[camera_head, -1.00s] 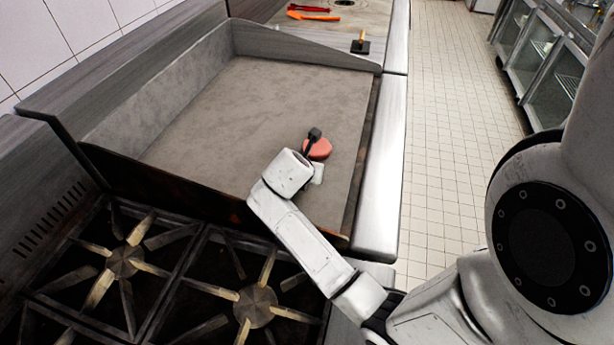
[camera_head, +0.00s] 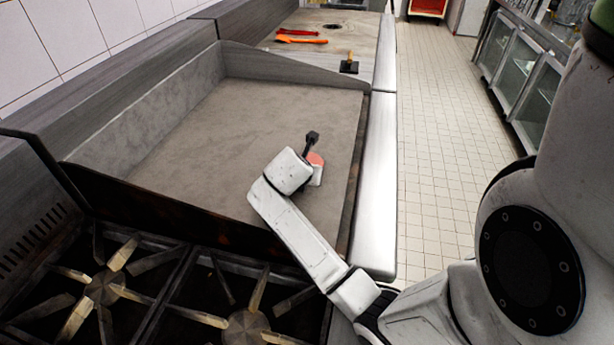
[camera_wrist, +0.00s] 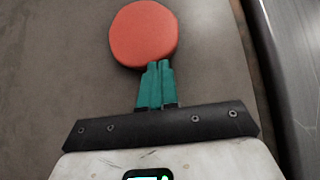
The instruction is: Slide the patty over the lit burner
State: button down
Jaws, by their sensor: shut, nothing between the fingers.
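The patty (camera_wrist: 143,33) is a round reddish disc lying flat on the grey griddle plate (camera_head: 230,130). In the head view the patty (camera_head: 316,160) shows on the right part of the plate, partly hidden by my arm. My gripper (camera_wrist: 159,66) has two green fingers pressed together, with nothing between them. The fingertips are at the patty's near edge, touching it or very close; I cannot tell which. In the head view the fingers are mostly hidden by my wrist. I see no flame or glow that marks a lit burner.
Two burners with grates, left (camera_head: 104,288) and right (camera_head: 246,328), are in front of the griddle. A raised dark edge (camera_head: 150,207) stands between. Orange and red utensils (camera_head: 300,40) and a small black-based tool (camera_head: 349,66) lie beyond the griddle. Tiled floor is at right.

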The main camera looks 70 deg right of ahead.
jog(key=d, duration=1.8)
jog(key=w+d+b, duration=0.1)
jog(key=d, duration=0.7)
jog(key=shift+w+d, duration=0.1)
jog(key=shift+d, duration=0.3)
jog(key=shift+a, duration=0.1)
